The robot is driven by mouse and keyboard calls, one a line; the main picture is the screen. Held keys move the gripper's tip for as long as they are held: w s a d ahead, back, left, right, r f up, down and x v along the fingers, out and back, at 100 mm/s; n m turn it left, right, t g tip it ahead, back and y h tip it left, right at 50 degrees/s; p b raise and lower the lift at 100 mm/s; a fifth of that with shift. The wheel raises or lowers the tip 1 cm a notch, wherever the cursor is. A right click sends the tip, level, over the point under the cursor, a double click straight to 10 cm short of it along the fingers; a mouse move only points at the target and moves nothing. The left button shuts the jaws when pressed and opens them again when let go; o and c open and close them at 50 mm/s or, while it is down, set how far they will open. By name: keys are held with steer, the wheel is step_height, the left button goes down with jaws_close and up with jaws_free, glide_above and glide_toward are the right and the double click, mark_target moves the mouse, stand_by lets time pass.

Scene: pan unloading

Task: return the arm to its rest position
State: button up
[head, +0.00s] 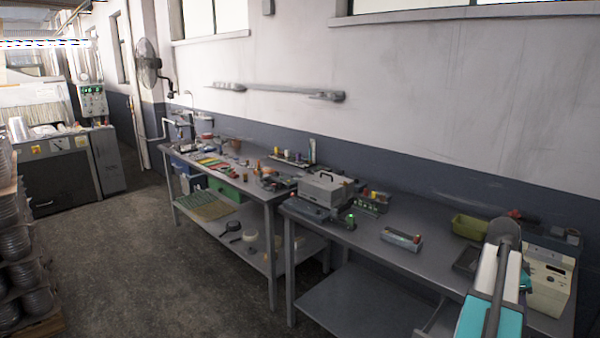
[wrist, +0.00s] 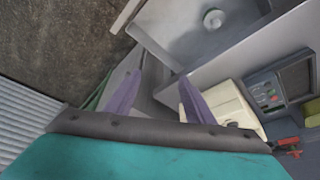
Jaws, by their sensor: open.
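My gripper (wrist: 158,88) shows in the wrist view as two purple fingers spread apart, with nothing between them. Beyond the fingers are a grey panel and a cream-coloured device (wrist: 226,108), which lies close behind the right finger. In the head view my arm, white and teal, rises at the lower right in front of the workbench (head: 385,262). I cannot make out the gripper's fingers there. No held object shows in either view.
The cream device (head: 548,282) stands right of my arm on the bench. A green bin (head: 470,227) and a small grey tray (head: 402,240) sit left of it. Stacked dark round pans (head: 30,270) stand at the far left. The floor (head: 130,265) between is clear.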

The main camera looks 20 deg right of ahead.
steer(key=w+a+f+n+t+y, duration=0.1)
steer(key=w+a+f+n, duration=0.6)
steer(key=w+a, duration=0.6)
steer(key=w+a+f+n+t+y, duration=0.1)
steer(key=w+a+f+n, duration=0.4)
steer(key=w+a+f, duration=0.75)
steer(key=s+a+f+n+y, duration=0.1)
steer(key=a+f+n, duration=0.3)
steer(key=a, duration=0.9)
steer(key=s+a+f+n, duration=0.1)
steer(key=a+f+n, duration=0.25)
steer(key=a, duration=0.85)
steer(key=s+a+f+n+y, duration=0.1)
steer(key=a+f+n, duration=0.35)
steer(key=a, duration=0.85)
steer(key=s+f+g+b, duration=0.5)
steer(key=s+f+b, duration=0.5)
steer(key=s+f, duration=1.5)
step_height(320, 180, down, 2)
steer(key=shift+d+f+n, duration=0.1)
steer(key=shift+d+n, duration=0.1)
steer(key=shift+n, duration=0.2)
steer(key=shift+s, duration=0.1)
steer(key=shift+c, duration=0.5)
